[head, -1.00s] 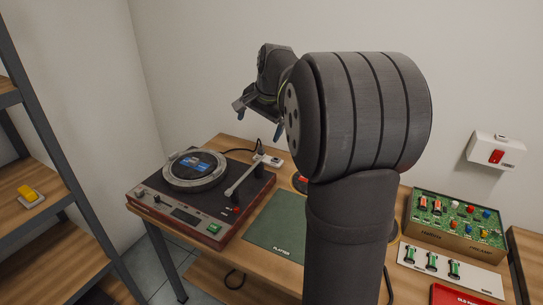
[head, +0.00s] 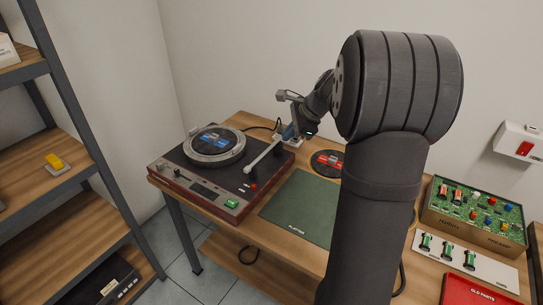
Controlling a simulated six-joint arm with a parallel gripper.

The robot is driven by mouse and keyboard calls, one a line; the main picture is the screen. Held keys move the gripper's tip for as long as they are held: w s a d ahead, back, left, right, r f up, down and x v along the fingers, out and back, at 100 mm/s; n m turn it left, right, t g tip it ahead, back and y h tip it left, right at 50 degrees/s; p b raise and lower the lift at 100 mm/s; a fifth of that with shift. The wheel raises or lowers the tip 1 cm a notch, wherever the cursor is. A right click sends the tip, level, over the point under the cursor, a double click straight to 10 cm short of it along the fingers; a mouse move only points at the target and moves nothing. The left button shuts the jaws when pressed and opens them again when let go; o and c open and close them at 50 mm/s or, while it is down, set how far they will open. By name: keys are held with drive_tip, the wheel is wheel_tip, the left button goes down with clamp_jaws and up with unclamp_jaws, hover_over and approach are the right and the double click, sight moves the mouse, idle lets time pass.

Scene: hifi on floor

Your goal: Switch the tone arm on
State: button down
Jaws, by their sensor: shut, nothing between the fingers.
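The turntable (head: 178,186) stands at the left of the wooden table, with a record with a blue and red label (head: 215,139) on its platter. The pale tone arm (head: 264,156) lies along the turntable's right side, clear of the platter. A green button (head: 232,204) and a small red one (head: 254,186) are on its front right. My gripper (head: 289,134) is shut and empty, pointing down near the tone arm's rear end.
A green mat (head: 300,207) lies right of the turntable, with a dark disc with a red label (head: 327,163) behind it. A green circuit board box (head: 475,211), a white panel (head: 465,263) and a red tray (head: 470,291) are at right. A shelf (head: 60,180) stands at left.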

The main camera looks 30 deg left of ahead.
sight(265, 153)
drive_tip(key=w+d+f+m+y, duration=0.1)
drive_tip(key=d+f+m+y, duration=0.1)
drive_tip(key=f+m, duration=0.4)
drive_tip(key=shift+d+m, duration=0.75)
drive_tip(key=shift+m, duration=0.55)
drive_tip(key=shift+a+f, duration=0.1)
drive_tip(key=x, duration=0.4)
drive_tip(key=a+r+x, duration=0.1)
drive_tip(key=x, duration=0.6)
drive_tip(key=shift+w+a, duration=0.1)
drive_tip(key=shift+a, duration=1.15)
